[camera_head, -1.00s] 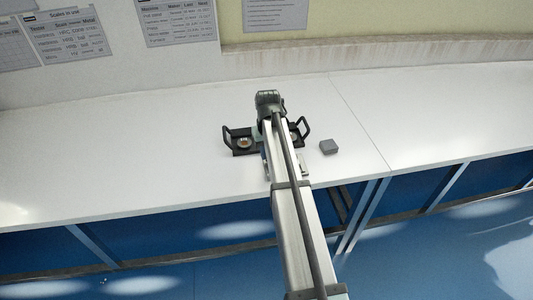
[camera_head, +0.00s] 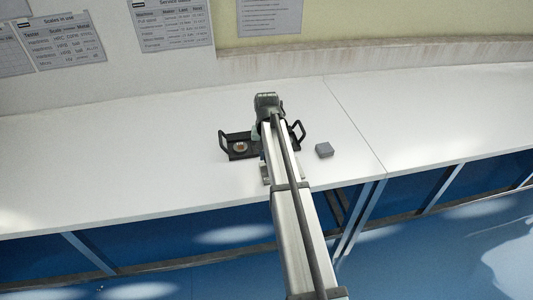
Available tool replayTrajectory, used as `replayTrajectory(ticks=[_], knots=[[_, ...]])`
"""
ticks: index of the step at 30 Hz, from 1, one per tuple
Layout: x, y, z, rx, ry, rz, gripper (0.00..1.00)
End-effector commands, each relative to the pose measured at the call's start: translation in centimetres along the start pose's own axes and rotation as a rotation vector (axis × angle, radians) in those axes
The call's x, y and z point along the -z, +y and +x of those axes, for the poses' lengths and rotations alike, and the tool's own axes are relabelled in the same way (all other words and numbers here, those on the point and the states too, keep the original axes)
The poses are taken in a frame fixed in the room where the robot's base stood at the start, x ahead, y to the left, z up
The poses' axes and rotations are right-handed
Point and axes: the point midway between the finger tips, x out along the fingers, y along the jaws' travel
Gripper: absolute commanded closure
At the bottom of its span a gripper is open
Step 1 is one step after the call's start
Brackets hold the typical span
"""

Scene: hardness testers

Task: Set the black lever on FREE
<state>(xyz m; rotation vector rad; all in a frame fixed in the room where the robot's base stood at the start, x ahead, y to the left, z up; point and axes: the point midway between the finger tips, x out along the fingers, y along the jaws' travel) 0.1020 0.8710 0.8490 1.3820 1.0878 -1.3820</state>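A grey-green and black tester (camera_head: 267,101) stands on the white bench, with its top showing beyond the far end of my arm. At its foot is a black tray or base (camera_head: 228,146) with a raised handle on each side. A round metal piece (camera_head: 240,147) sits on the left part of the base. My pale arm crosses the middle of the view and covers the tester's front. I cannot make out the black lever or a FREE mark. My gripper's fingers do not show; they may be hidden behind the arm.
The bench is clear to the left and far right. Printed sheets (camera_head: 172,22) hang on the wall behind. Blue cabinet fronts (camera_head: 150,243) are below the bench edge.

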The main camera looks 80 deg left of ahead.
Motion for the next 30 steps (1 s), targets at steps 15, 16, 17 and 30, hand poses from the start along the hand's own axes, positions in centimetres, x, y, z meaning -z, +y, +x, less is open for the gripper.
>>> replayTrajectory(ticks=[15,16,17,30], knots=[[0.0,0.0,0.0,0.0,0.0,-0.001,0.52],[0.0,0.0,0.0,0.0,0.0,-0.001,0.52],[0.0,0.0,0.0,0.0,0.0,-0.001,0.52],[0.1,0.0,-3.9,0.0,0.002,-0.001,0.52]])
